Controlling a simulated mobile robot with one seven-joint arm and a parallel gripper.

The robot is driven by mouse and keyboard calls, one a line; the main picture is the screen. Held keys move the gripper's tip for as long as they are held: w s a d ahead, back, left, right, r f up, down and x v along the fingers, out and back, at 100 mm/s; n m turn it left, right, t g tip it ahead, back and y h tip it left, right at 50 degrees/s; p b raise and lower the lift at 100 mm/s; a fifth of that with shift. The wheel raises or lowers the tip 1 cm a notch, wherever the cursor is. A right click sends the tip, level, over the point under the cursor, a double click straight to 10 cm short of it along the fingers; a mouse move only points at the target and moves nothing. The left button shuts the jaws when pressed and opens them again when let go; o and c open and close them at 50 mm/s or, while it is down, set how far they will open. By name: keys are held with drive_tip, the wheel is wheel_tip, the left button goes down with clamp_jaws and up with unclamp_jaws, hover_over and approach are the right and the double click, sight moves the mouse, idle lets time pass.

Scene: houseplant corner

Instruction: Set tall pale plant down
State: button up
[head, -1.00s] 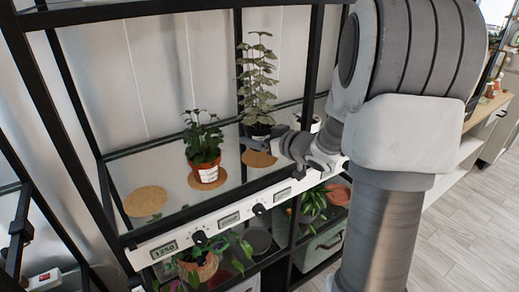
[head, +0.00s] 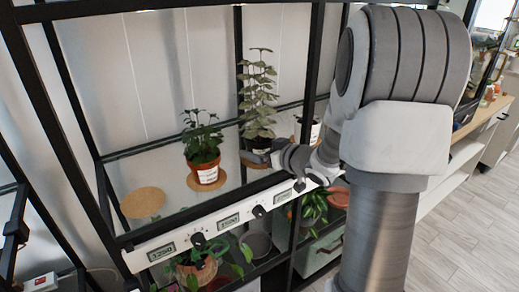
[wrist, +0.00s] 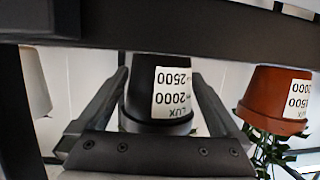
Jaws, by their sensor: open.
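The tall pale plant (head: 258,90) stands upright in its black pot (head: 262,139) on the shelf, over a cork mat (head: 247,164). The wrist view shows the black pot (wrist: 140,92) upside down, with a white lux label. My gripper (wrist: 160,76) is open, with one finger on each side of the pot. Whether the fingers touch it I cannot tell. In the head view my gripper (head: 256,157) is low at the pot's front. It hides part of the mat and the pot's base.
A bushy plant in an orange pot (head: 206,171) stands on a cork mat to the left. An empty cork mat (head: 143,203) lies farther left. A white pot (head: 314,132) is to the right. The shelf's front rail (head: 180,249) and dark posts are close by.

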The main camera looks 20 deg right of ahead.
drive_tip(key=p+v, duration=0.2)
drive_tip(key=v, duration=1)
drive_tip(key=shift+p, duration=0.35)
